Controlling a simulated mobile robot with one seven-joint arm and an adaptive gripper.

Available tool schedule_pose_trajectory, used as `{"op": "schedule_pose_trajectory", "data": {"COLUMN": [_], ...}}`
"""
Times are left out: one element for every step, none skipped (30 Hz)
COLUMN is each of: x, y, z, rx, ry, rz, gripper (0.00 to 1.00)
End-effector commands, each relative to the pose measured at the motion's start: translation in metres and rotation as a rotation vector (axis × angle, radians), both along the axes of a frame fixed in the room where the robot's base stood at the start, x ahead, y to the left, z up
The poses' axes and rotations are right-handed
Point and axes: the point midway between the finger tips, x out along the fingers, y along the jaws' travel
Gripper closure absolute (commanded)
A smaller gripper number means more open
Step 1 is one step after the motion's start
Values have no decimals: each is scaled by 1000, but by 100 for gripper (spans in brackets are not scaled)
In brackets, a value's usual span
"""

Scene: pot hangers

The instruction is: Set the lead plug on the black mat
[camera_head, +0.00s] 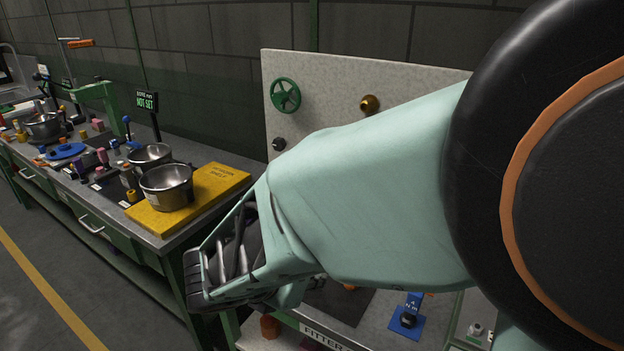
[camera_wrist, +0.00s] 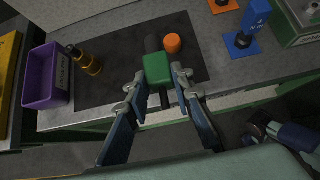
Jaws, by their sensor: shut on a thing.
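My gripper (camera_wrist: 157,82) is shut on a green block (camera_wrist: 157,68), seen between its fingertips in the wrist view. A dark stub shows below the block and a dark round piece shows beyond it. I cannot tell whether these are joined to it, nor surely whether this is the lead plug. The block appears over the black mat (camera_wrist: 112,88); its height above the mat is unclear. In the head view my gripper (camera_head: 225,262) is at the bench's front left and its held thing is hidden. Part of the mat (camera_head: 350,304) shows under my arm.
On the mat are an amber-and-black bottle-like thing (camera_wrist: 84,60) and an orange cylinder (camera_wrist: 172,43), close to the green block. A purple bin (camera_wrist: 46,80) stands left of the mat. A blue stand (camera_wrist: 243,42) is to the right. The mat's left front is clear.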

Motion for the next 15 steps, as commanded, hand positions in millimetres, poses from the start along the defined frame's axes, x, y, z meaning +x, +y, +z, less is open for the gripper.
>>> {"op": "schedule_pose_trajectory", "data": {"x": [4, 8, 15, 21, 28, 38, 46, 54, 64, 71, 79, 89, 94, 98, 103], "y": [1, 1, 1, 1, 1, 1, 1, 2, 2, 2, 2, 3, 3, 3, 3], "z": [-4, -7, -11, -15, -19, -24, -27, -30, -34, -37, -41, -45, -51, -58, -66], "rx": [-1, -1, 0, 0, 0, 0, -1, -1, -1, -1, -2, -1, -1, -1, -2], "ry": [0, 0, 0, 0, 1, 1, 1, 1, 1, 0, 1, 0, 1, 1, 2], "rz": [1, 1, -1, -3, -2, -2, -3, -1, -1, -2, -2, -2, -1, 0, 0], "gripper": [100, 100, 100, 100, 100, 100, 100, 100, 100, 100, 100, 100, 100, 100, 100]}}
